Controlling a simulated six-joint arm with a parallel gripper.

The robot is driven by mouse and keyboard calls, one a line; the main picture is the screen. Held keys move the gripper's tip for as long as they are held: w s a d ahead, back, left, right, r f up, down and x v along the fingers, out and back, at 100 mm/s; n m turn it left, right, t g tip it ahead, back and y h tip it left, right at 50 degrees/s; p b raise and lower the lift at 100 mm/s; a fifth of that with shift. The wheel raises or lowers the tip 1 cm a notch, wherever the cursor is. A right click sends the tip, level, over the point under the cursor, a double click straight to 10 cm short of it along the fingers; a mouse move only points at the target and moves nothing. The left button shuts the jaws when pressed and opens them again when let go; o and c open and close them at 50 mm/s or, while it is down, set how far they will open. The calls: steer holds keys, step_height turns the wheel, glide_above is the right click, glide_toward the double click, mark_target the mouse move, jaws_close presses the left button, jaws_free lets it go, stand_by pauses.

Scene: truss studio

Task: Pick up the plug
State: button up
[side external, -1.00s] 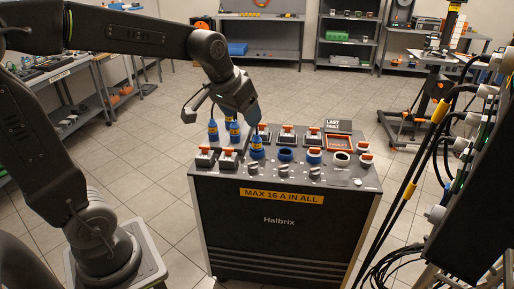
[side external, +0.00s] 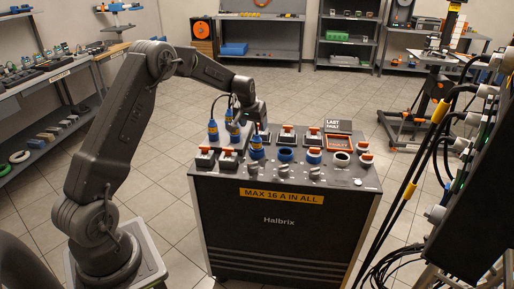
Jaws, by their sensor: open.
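A third plug (side external: 256,149) is nearer the front. My gripper (side external: 236,118) points down at the second plug's upper part and is open. I cannot tell whether its fingers are around the plug or just beside it.
The black box (side external: 280,225) has orange-topped switches (side external: 287,133), blue and white sockets (side external: 285,155) and grey knobs on top. A dark panel with hanging cables (side external: 440,130) is at the right.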

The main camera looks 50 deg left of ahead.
mark_target(256, 135)
steer(key=x, duration=1)
steer(key=shift+a, duration=0.15)
steer(key=shift+c, duration=0.3)
steer(key=shift+r, duration=0.1)
steer(key=c, duration=1)
steer(key=shift+c, duration=0.2)
